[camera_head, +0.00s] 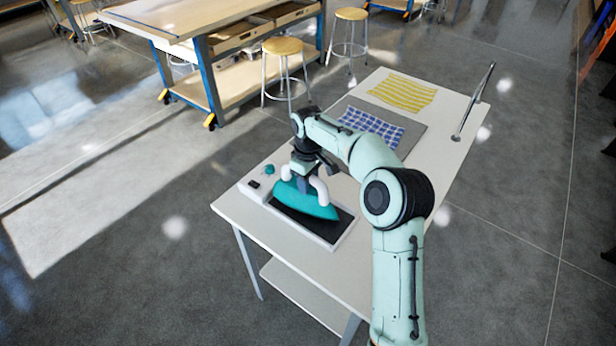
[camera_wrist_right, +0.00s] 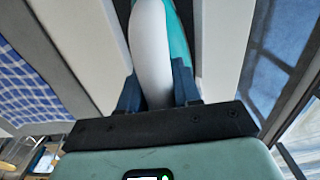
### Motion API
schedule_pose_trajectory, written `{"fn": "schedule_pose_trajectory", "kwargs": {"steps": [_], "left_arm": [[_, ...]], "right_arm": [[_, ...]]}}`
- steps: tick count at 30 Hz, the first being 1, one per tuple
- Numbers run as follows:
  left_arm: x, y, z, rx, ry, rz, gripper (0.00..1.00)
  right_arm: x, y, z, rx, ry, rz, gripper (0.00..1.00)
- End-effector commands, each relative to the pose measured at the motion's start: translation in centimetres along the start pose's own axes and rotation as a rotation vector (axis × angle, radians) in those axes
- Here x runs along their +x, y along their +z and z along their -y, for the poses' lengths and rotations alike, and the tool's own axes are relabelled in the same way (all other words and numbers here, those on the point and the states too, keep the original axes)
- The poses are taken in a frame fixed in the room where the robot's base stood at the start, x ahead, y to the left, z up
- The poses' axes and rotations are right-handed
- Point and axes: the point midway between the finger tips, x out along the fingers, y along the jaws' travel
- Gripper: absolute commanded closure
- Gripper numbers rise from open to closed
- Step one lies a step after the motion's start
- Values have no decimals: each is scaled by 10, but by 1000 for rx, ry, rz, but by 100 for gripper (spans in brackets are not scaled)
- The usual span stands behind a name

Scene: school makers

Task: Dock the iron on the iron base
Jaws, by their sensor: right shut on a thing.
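The iron (camera_head: 306,203) is teal with a white handle. It is over the dark plate of the iron base (camera_head: 340,232), near the left end of the white table, and looks lined up with it. I cannot tell if it rests on the plate or hangs just above it. My right gripper (camera_head: 311,178) is shut on the iron's handle from above. In the right wrist view, the white handle (camera_wrist_right: 151,50) runs between the two blue fingers. The iron's underside is hidden. My left gripper is not in view.
The table (camera_head: 290,250) also holds a grey mat (camera_head: 411,137) with a blue checked cloth (camera_head: 372,127), a yellow striped cloth (camera_head: 403,92) and a metal rail (camera_head: 474,100) at the far end. A workbench (camera_head: 200,20) and stools (camera_head: 283,47) stand behind, apart from the table.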

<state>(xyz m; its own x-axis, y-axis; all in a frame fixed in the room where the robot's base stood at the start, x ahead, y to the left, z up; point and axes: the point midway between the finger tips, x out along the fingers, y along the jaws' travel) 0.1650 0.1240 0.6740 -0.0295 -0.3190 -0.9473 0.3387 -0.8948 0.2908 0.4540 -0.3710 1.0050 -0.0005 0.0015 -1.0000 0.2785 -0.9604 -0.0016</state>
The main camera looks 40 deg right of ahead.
Motion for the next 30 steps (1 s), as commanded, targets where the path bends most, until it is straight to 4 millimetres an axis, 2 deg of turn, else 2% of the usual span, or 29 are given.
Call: {"fn": "schedule_pose_trajectory", "kwargs": {"steps": [1,6,30], "left_arm": [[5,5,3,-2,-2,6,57],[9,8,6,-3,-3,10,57],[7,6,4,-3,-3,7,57]], "right_arm": [[7,1,0,0,0,0,100],[13,0,0,0,1,-2,100],[12,2,0,1,2,-3,100]]}}
